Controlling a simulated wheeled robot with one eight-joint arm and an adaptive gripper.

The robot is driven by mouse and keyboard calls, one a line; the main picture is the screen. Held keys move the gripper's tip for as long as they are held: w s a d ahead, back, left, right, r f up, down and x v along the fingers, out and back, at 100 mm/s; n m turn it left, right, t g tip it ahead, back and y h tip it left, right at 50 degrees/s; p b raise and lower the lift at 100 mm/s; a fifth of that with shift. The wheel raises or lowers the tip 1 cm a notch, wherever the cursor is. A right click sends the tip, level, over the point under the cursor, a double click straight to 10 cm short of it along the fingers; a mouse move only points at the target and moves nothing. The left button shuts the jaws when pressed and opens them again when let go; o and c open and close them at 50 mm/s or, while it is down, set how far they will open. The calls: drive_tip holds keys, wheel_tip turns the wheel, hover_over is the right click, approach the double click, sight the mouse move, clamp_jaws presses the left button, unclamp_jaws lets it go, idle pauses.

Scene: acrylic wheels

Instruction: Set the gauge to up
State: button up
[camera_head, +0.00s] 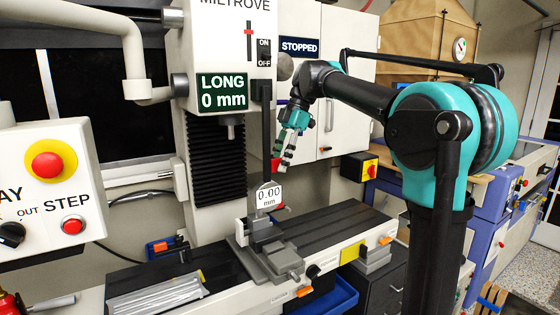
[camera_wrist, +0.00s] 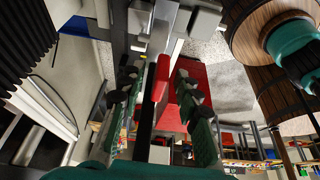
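The gauge hangs as a dark vertical bar (camera_head: 266,130) on the front of the machine head. Its white display (camera_head: 268,195) at the lower end reads 0.00 mm. A small red part (camera_head: 276,165) shows beside the bar, close to my fingertips. My gripper (camera_head: 282,159) is right of the bar, tilted down. In the wrist view my gripper (camera_wrist: 163,105) has its fingers parted, so it is open.
The machine's panel reads LONG 0 mm (camera_head: 222,94), and a sign reads STOPPED (camera_head: 299,47). A grey vise (camera_head: 272,258) stands on the machine bed below the gauge. A control box (camera_head: 48,180) with red buttons is at left. A red-and-yellow switch box (camera_head: 360,167) is at right.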

clamp_jaws()
drive_tip(key=shift+w+d+r, duration=0.1)
idle(0.4)
drive_tip(key=shift+w+d+r+h, duration=0.15)
drive_tip(key=shift+w+d+h, duration=0.15)
drive_tip(key=shift+d, duration=0.2)
drive_tip(key=w+d+r+t+h, duration=0.3)
drive_tip(key=w+d+r+h, duration=0.1)
drive_tip(key=d+r, duration=0.1)
drive_tip(key=w+d+r+t+h, duration=0.3)
drive_tip(key=d+r+h, duration=0.2)
drive_tip(key=r, duration=0.3)
drive_tip(key=shift+w+d+t, duration=0.3)
drive_tip(key=shift+w+d, duration=0.05)
drive_tip(key=shift+d, duration=0.3)
